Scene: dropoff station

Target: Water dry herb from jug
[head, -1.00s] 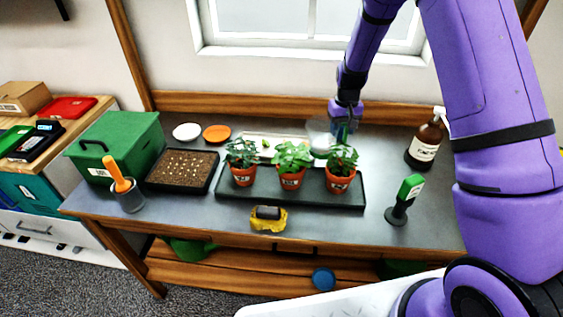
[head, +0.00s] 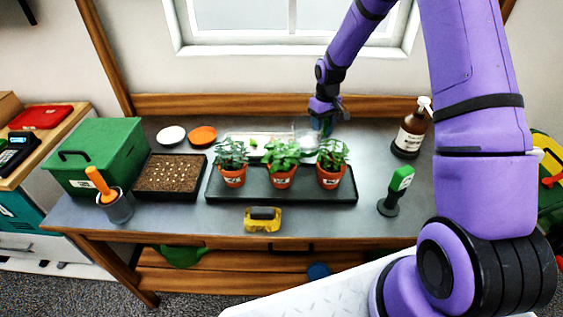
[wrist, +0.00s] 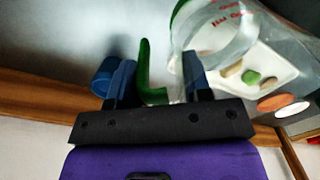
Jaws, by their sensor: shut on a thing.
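My gripper (head: 325,122) is behind the right potted herb, near the back of the bench. In the wrist view its blue fingers (wrist: 155,85) are shut on the green handle of a clear jug (wrist: 215,38). The jug (head: 304,139) shows faintly in the head view, left of the fingers and partly hidden by leaves. Three herbs in terracotta pots stand on a black tray (head: 345,196): a greyish-green left herb (head: 231,155), a brighter middle herb (head: 281,155) and a right herb (head: 331,155). I cannot read their labels or judge the jug's water level.
A pale tray (head: 235,139) lies behind the pots. A green box (head: 100,150), a seed tray (head: 170,177) and a cup (head: 118,207) are left. A yellow-handled thing (head: 262,220) lies in front. A green-headed tool (head: 397,186) and brown bottle (head: 410,130) stand right.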

